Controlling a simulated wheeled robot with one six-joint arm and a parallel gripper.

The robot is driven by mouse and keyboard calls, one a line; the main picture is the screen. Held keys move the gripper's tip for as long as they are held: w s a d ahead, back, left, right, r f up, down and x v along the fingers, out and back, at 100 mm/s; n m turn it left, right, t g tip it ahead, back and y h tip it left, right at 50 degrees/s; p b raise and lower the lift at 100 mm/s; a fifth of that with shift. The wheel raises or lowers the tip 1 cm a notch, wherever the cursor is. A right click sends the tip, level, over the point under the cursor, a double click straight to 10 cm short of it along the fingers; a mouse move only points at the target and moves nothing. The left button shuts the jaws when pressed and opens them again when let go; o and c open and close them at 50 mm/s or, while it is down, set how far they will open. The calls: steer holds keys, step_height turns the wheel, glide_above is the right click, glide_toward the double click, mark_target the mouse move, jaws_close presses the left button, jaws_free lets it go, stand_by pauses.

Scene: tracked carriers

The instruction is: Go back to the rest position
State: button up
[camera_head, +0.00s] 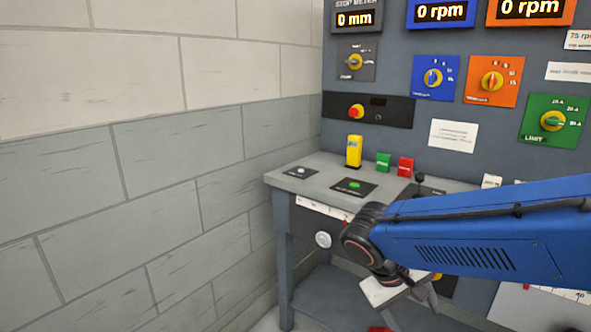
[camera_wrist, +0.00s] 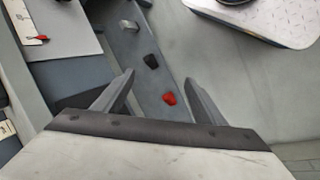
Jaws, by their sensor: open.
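My gripper (camera_wrist: 159,78) is open in the wrist view, with its two dark fingers apart and nothing held between them. In the head view my blue arm reaches in from the right, and its end hangs in front of the bench, pointing downward. The pale gripper body (camera_head: 384,291) shows below the dark wrist joint; the fingers are only partly visible there. In the wrist view a small red piece (camera_wrist: 169,98) appears between the fingers, on a grey surface lower down, apart from them.
A grey bench (camera_head: 318,186) carries a yellow switch block (camera_head: 354,151), a green block (camera_head: 384,161) and a red block (camera_head: 405,166). Behind it stands a panel with a blue dial (camera_head: 434,78), an orange dial (camera_head: 492,81) and a green dial (camera_head: 553,119). A block wall (camera_head: 130,160) closes the left side.

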steer(key=s+d+r+m+t+y, duration=0.2)
steer(key=s+d+t+y, duration=0.1)
steer(key=s, duration=0.5)
steer(key=shift+s+d+r+t+y, duration=0.2)
steer(key=shift+s+d+t+y, duration=0.25)
steer(key=shift+y, duration=0.95)
stand_by(0.4)
